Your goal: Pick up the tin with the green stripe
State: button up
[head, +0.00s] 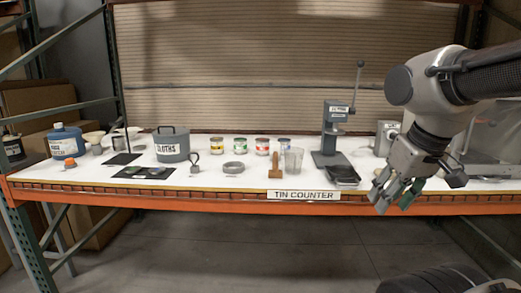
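The tin with the green stripe (240,146) stands upright at the back of the white counter, near its middle. It is in a row between a yellow-striped tin (217,146) on its left and a red-striped tin (262,146) on its right. A blue-striped tin (284,145) is at the right end of the row. My gripper (397,197) points down at the counter's front edge, far to the right of the tins. Its fingers look spread apart, with nothing seen between them.
In front of the tins are a grey ring (234,168), a wooden-handled brush (276,166) and a clear cup (293,160). A lidded CLOTHS pot (172,144) stands to their left. A lever press (335,135) rises between the tins and my arm.

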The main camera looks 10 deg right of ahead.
aim_at(240, 144)
jog(key=i+j+z, duration=0.25)
jog(key=i+j, duration=0.55)
jog(key=i+j+z, duration=0.25)
jog(key=i+j, duration=0.65)
jog(key=j, duration=0.1)
